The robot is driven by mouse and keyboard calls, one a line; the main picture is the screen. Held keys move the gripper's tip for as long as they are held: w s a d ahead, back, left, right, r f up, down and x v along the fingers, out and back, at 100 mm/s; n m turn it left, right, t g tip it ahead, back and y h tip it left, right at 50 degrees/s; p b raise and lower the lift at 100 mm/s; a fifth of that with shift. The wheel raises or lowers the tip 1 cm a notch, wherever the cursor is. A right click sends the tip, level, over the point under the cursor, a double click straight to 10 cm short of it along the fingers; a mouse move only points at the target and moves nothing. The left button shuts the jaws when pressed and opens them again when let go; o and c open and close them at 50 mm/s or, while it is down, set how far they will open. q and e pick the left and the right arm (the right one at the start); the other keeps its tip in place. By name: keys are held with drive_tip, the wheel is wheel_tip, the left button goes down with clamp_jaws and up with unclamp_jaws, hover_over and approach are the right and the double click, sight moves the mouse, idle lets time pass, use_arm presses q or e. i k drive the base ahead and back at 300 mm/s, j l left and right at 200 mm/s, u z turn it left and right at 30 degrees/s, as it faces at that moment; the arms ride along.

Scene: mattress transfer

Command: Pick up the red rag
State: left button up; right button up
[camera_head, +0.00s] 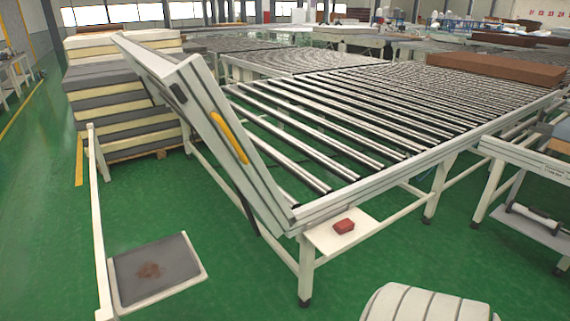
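The red rag (344,226) is a small folded red block. It lies on a small white shelf (325,238) fixed low at the near corner of the roller conveyor. Neither of my grippers is in view, and nothing touches the rag.
The roller conveyor (330,190) fills the middle, with a tilted white panel (215,125) at its left end. A grey tray with a brown stain (187,255) stands at lower left beside a white post (99,215). Stacked mattresses (115,85) stand behind.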

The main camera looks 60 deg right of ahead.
sight(346, 226)
drive_tip(key=z, duration=1.5)
